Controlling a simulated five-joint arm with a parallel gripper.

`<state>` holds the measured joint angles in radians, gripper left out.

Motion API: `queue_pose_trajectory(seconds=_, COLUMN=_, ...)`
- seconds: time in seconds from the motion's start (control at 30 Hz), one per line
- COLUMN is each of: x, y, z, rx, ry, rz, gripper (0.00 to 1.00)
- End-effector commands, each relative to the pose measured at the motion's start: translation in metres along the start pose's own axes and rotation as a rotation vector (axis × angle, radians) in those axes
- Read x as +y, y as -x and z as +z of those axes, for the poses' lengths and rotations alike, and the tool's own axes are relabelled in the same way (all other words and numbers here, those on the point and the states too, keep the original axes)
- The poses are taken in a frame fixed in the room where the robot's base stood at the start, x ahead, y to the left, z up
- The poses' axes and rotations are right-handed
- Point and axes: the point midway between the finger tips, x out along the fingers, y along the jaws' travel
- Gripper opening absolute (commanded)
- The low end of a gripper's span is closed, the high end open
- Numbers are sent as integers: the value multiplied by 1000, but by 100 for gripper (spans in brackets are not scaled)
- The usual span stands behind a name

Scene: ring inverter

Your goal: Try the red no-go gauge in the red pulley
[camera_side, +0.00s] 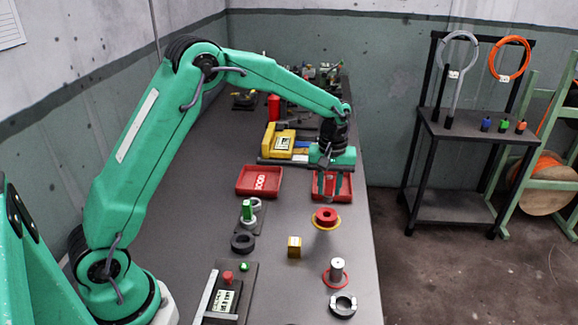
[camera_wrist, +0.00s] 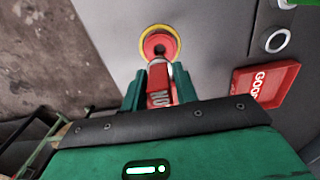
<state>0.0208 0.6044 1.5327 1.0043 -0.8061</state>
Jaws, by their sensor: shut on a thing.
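My gripper (camera_side: 331,190) hangs over the front of the table, in front of the right-hand red tray (camera_side: 348,193) in the side view. In the wrist view my gripper (camera_wrist: 158,92) is shut on the red no-go gauge (camera_wrist: 158,74), which has pale marks on its side. The gauge blends with the red tray in the side view. The red pulley (camera_side: 326,214) lies flat on a yellow ring mark, below my gripper. In the wrist view the pulley (camera_wrist: 171,41) shows just beyond the gauge's far end, its dark bore partly visible. I cannot tell how high the gauge is above it.
A red tray marked GOOD (camera_side: 250,187) stands to the left. A stand with a green gauge (camera_side: 247,210), a black ring (camera_side: 243,244), a brass block (camera_side: 294,247) and a metal cylinder (camera_side: 337,270) are nearer the camera. A yellow device (camera_side: 278,140) is behind.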

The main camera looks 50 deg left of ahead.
Motion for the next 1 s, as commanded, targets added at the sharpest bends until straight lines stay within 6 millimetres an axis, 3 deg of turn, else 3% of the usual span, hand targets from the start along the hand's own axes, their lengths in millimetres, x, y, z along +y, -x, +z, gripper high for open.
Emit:
queue_pose_trajectory(seconds=0.5, x=0, y=19, z=0, rx=1, ry=0, rz=1, gripper=3)
queue_pose_trajectory(seconds=1.0, x=0, y=24, z=0, rx=1, ry=0, rz=1, gripper=3)
